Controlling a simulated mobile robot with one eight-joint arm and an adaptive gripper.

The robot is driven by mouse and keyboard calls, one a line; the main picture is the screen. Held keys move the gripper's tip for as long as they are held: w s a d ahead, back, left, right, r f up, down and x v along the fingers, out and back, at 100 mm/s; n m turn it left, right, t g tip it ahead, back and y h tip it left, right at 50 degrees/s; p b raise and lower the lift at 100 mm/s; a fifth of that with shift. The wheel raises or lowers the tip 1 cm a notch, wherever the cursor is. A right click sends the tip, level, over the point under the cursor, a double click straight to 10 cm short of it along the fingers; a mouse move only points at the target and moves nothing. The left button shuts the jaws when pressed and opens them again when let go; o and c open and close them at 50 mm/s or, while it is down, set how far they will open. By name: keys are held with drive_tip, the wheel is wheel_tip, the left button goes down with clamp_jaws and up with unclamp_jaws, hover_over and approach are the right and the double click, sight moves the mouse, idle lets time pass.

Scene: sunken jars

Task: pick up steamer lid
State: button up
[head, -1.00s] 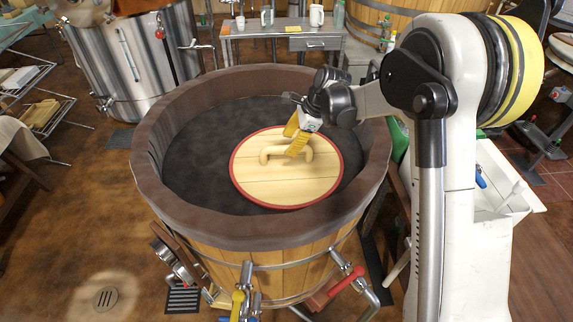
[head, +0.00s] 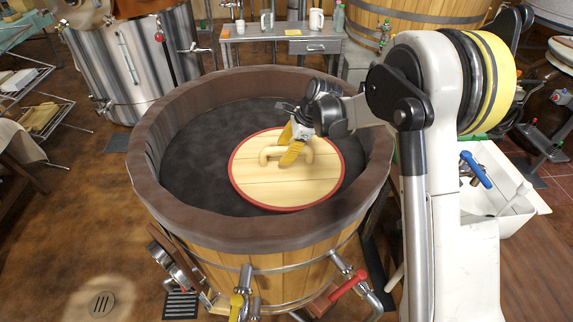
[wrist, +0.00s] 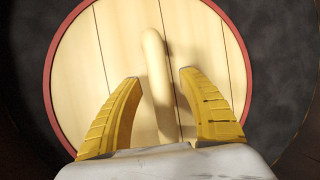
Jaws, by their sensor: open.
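The steamer lid (head: 262,186) is a round pale wooden disc with a red rim and a raised bar handle (head: 270,153). It lies inside the large wooden tub, on or just above the dark surface. In the wrist view the lid (wrist: 80,60) fills the upper middle, with its handle (wrist: 152,62) running lengthwise between the fingers. My gripper (head: 289,142) is over the handle. In the wrist view its two yellow fingers (wrist: 160,75) are spread apart, one on each side of the handle, with gaps showing. The fingertips' exact height relative to the handle is hard to tell.
The tub's thick brown rim (head: 160,200) surrounds the lid and stands higher than it. Dark open surface (head: 205,150) lies left of the lid. A metal table (head: 262,33) with mugs stands behind, and a white sink (head: 505,195) is at right.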

drive_tip(key=shift+c, duration=0.4)
clamp_jaws()
wheel_tip(320, 180, up, 21)
drive_tip(key=p, duration=1.1)
drive_tip(key=shift+r, duration=0.1)
